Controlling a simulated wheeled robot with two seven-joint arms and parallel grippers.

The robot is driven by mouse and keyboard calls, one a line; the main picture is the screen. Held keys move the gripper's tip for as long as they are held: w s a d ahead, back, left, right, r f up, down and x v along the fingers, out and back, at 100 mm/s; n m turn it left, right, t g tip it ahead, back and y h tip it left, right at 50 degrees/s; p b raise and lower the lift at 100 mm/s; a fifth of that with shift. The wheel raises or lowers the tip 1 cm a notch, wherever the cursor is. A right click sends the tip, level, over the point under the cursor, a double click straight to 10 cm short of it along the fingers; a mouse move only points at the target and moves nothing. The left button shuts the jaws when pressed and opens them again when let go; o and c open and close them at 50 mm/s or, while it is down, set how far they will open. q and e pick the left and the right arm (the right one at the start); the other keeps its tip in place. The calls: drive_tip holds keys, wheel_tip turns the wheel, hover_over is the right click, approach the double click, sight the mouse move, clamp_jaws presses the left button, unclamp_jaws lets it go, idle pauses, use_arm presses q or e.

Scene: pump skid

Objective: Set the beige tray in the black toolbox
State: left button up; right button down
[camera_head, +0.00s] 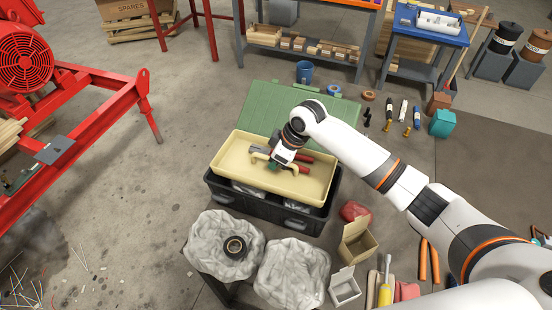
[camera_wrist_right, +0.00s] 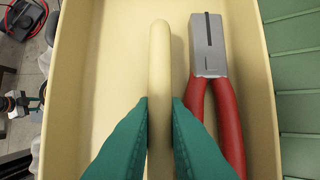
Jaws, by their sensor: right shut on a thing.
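The beige tray (camera_head: 315,188) is at the mouth of the black toolbox (camera_head: 262,207), over its opening. Its near edge looks a little above the toolbox rim; I cannot tell whether it rests there. My right gripper (camera_head: 275,166) is shut on the tray's upright central handle. In the right wrist view the green fingers (camera_wrist_right: 160,125) pinch that handle (camera_wrist_right: 160,60) from both sides. Red-handled pliers (camera_wrist_right: 212,75) lie in the tray beside it. Grey contents show in the gap below the tray's near edge. My left gripper is not in view.
The toolbox's green ribbed lid (camera_head: 262,100) lies open behind. Grey-wrapped bundles (camera_head: 295,272) stand close in front, one with a black tape roll (camera_head: 235,246). A cardboard box (camera_head: 356,243) is at the near right. Red machinery (camera_head: 85,115) stands left, with clear floor between.

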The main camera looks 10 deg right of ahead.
sight(280, 171)
drive_tip(key=shift+f+b, duration=1.5)
drive_tip(key=shift+f, duration=1.85)
drive_tip(key=c, duration=1.4)
unclamp_jaws()
drive_tip(key=shift+o, duration=0.2)
drive_tip(key=b+v, duration=0.2)
drive_tip(key=v, duration=1)
drive_tip(key=shift+a+r, duration=0.1)
